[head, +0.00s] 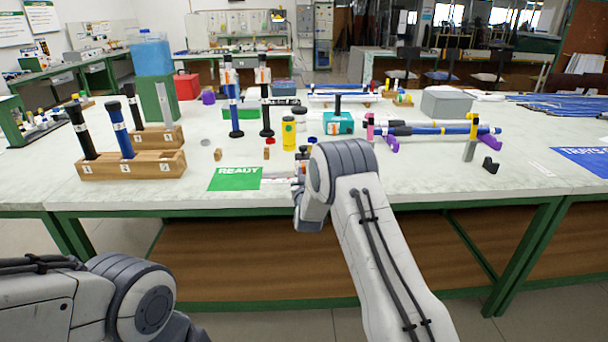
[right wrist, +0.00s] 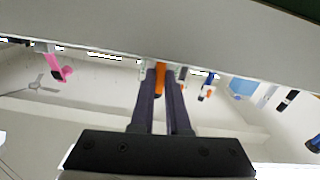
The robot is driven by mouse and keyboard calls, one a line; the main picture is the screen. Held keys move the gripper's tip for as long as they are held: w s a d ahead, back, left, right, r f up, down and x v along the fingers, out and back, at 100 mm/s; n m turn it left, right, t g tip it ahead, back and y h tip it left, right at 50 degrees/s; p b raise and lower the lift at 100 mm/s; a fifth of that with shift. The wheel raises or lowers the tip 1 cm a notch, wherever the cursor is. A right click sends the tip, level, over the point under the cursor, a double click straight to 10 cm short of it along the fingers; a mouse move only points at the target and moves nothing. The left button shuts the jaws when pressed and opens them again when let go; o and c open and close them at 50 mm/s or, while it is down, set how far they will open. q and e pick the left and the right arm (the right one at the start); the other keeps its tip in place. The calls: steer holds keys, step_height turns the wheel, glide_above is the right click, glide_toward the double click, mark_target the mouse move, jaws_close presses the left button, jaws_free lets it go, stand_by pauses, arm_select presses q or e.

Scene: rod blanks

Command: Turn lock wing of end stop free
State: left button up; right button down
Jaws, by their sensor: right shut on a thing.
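In the right wrist view my right gripper (right wrist: 161,82) is shut on a small orange wing (right wrist: 160,79), which shows between the two dark fingertips. I take it for the lock wing of the end stop; the body of the end stop cannot be made out there. In the head view my right arm reaches over the front of the bench, and its wrist (head: 330,175) hides most of the gripper and what it holds. The angle of the wing cannot be told. My left arm shows at the lower left of the head view; its gripper is out of view.
A green READY mat (head: 235,179) lies left of my right wrist. A yellow container (head: 289,133) and small blocks stand behind it. A wooden rack (head: 131,164) with rods is at the left. Blue and black rods (head: 430,129) rest on supports at the right.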

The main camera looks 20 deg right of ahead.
steer(key=n+b, duration=0.1)
steer(key=n, duration=0.2)
steer(key=shift+a, duration=0.1)
steer(key=n, duration=0.4)
steer(key=shift+a+f+n+b, duration=0.1)
steer(key=shift+n+b, duration=0.25)
steer(key=shift+n, duration=0.05)
steer(key=n, duration=0.4)
steer(key=shift+w+n, duration=0.1)
steer(key=shift+n, duration=0.2)
steer(key=n, duration=0.4)
steer(key=shift+f, duration=0.15)
steer(key=shift+n, duration=0.3)
steer(key=c, duration=0.9)
jaws_free()
